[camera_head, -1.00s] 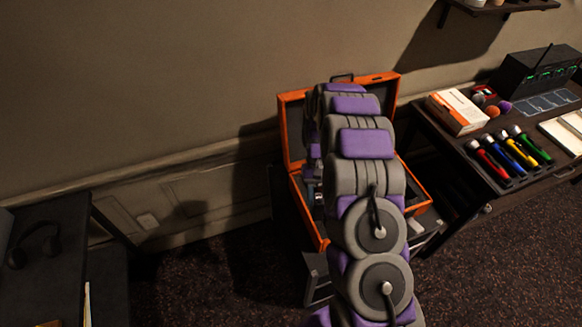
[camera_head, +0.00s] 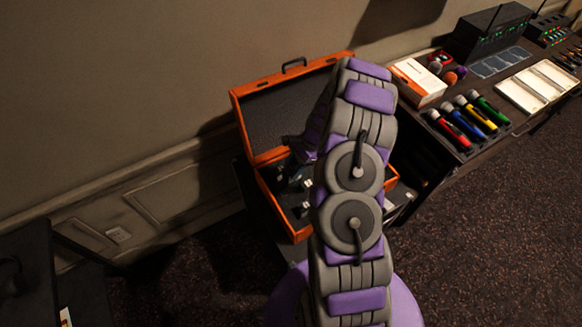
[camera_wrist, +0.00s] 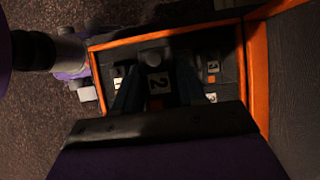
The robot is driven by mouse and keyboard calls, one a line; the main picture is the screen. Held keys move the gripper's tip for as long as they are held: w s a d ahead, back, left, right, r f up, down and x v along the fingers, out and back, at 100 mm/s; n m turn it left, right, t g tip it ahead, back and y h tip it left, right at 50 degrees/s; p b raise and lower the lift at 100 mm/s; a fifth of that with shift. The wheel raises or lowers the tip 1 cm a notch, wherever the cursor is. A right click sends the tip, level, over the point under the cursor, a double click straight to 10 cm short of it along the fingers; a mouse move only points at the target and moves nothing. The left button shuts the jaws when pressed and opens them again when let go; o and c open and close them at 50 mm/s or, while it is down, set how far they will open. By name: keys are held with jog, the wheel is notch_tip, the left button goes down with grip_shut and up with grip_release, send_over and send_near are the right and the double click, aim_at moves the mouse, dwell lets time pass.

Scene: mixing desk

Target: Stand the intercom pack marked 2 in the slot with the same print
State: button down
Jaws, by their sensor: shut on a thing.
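The intercom pack marked 2 (camera_wrist: 157,82) is dark, with a white label, and sits between the fingers of my gripper (camera_wrist: 157,92) in the wrist view. My gripper is shut on it, over the open orange case (camera_wrist: 165,37). In the head view my gripper (camera_head: 292,172) is a dark shape over the case (camera_head: 262,192), partly hidden by my arm. I cannot tell whether the pack touches the case floor.
The raised case lid (camera_head: 290,105) stands behind the case near the wall. A dark desk (camera_head: 455,150) to the right holds colored microphones (camera_head: 468,120) and a white-orange box (camera_head: 418,82). Another dark table (camera_head: 30,250) is at lower left.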

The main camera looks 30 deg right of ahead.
aim_at(293, 186)
jog(key=shift+d+f+b, duration=0.35)
jog(key=shift+f+b, duration=0.2)
jog(key=shift+f, duration=0.35)
jog(key=shift+b+x, duration=0.85)
jog(key=shift+x, duration=0.35)
jog(key=shift+d+f+b, duration=0.2)
jog(key=shift+f+b, duration=0.45)
jog(key=shift+f, duration=0.35)
jog(key=shift+d+f+b, duration=0.25)
jog(key=shift+f+b, duration=0.35)
jog(key=shift+f, duration=0.35)
jog(key=shift+a+f+b, duration=0.15)
jog(key=shift+f+b, duration=0.75)
jog(key=shift+f, duration=0.25)
jog(key=shift+f+b, duration=0.65)
jog(key=shift+f, duration=0.3)
jog(key=shift+a+p, duration=0.1)
jog(key=shift+p, duration=0.55)
jog(key=shift+f, duration=0.2)
jog(key=c, duration=0.6)
grip_release()
jog(key=shift+o, duration=0.2)
